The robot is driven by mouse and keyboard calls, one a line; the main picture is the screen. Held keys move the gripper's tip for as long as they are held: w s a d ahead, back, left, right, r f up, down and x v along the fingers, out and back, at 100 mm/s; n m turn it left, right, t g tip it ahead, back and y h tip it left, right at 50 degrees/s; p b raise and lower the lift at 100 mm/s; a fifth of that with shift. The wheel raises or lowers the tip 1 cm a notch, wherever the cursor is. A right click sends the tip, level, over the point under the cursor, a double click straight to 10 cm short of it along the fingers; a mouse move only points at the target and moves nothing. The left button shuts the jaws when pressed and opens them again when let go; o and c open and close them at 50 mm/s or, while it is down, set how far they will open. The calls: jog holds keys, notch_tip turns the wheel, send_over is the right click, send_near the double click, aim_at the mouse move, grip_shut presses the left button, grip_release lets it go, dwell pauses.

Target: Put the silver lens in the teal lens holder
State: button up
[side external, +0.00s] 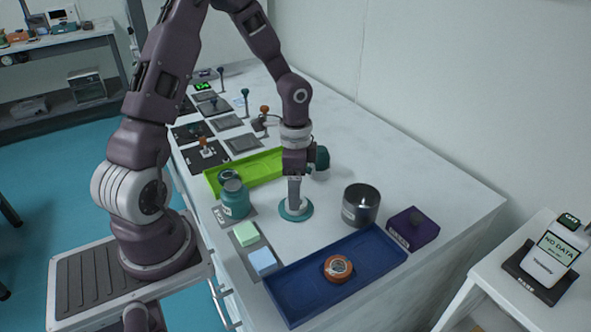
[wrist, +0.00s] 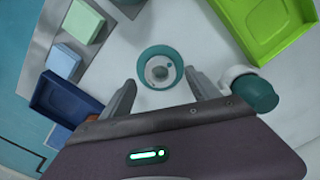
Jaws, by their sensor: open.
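The teal lens holder (side external: 306,216) is a low round disc on the white table, under my gripper. In the wrist view it is a teal ring (wrist: 143,60) with a round silver-grey piece (wrist: 160,72) in its centre. This looks like the silver lens seated inside the ring, but I cannot be sure. My gripper (side external: 294,207) points down just over the holder. In the wrist view my gripper (wrist: 161,88) has its fingers apart, one on each side of the ring's near edge, with nothing between them. Finger contact with the disc cannot be judged.
A teal jar (side external: 236,199), a dark metal cup (side external: 361,206) and a dark teal-capped item (side external: 321,158) stand around the holder. A green tray (side external: 262,166) lies behind. A blue tray (side external: 375,250), holding an orange ring (side external: 338,268), lies in front. A purple box (side external: 413,229) stands right.

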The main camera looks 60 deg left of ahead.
jog(key=s+d+r+n+t+y, duration=0.1)
jog(key=s+d+r, duration=0.1)
jog(key=r, duration=0.6)
jog(key=s+d+r+n+y, duration=0.1)
jog(key=s+d+r, duration=0.1)
jog(key=r, duration=0.6)
jog(key=s+d+r+n+t+h, duration=0.1)
jog(key=s+d+r+n+t, duration=0.1)
jog(key=s, duration=0.4)
jog(key=s+d+r+n+t+h, duration=0.1)
jog(key=s+d+r+n+t, duration=0.1)
jog(key=s+d+r, duration=0.2)
jog(key=shift+s+d+r+n+t, duration=0.35)
jog(key=shift+s+d, duration=0.5)
jog(key=shift+s, duration=0.4)
